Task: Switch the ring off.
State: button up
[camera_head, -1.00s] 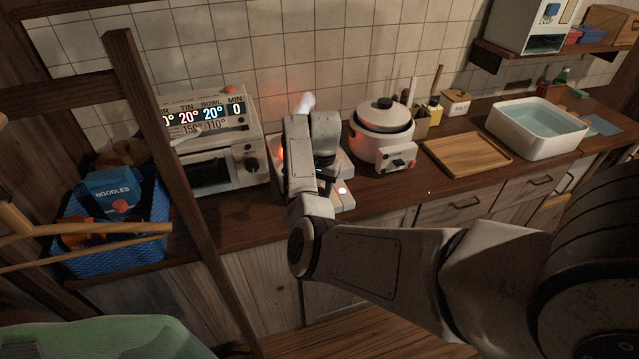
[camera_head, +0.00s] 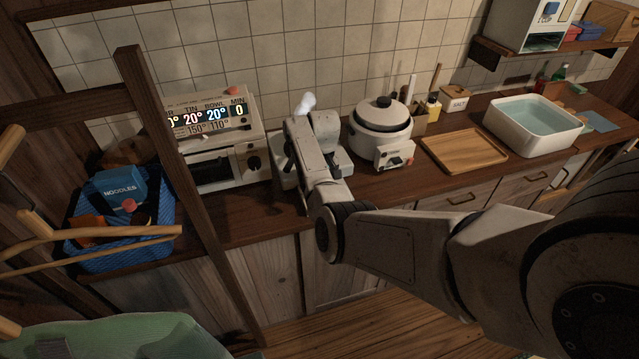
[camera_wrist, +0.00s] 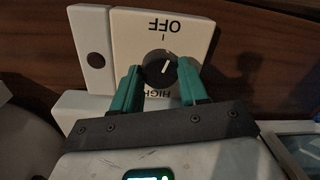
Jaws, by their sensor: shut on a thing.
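The ring's white panel (camera_wrist: 130,35) fills the upper wrist view, with OFF upside down at the top and HIGH partly covered at the bottom. Its black knob (camera_wrist: 159,68) has a white line lying near upright, towards the OFF side. My gripper (camera_wrist: 160,80) has its teal fingers on either side of the knob, shut on it. In the head view my arm covers most of the white ring unit (camera_head: 345,163), and the knob is hidden there. No orange glow shows beside my arm.
A toaster oven (camera_head: 218,165) with a lit display stands left of the ring, and a white rice cooker (camera_head: 378,130) stands close to its right. A wooden tray (camera_head: 464,151) and a water basin (camera_head: 537,128) are further right. A wooden post (camera_head: 185,190) rises in front at left.

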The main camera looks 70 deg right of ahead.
jog(key=shift+w+r+n, duration=0.1)
jog(key=shift+n, duration=1.4)
jog(key=o, duration=1.1)
jog(key=shift+c, duration=0.2)
notch_tip(320, 180, up, 11)
jog(key=shift+d+b, duration=0.35)
jog(key=shift+f, duration=0.2)
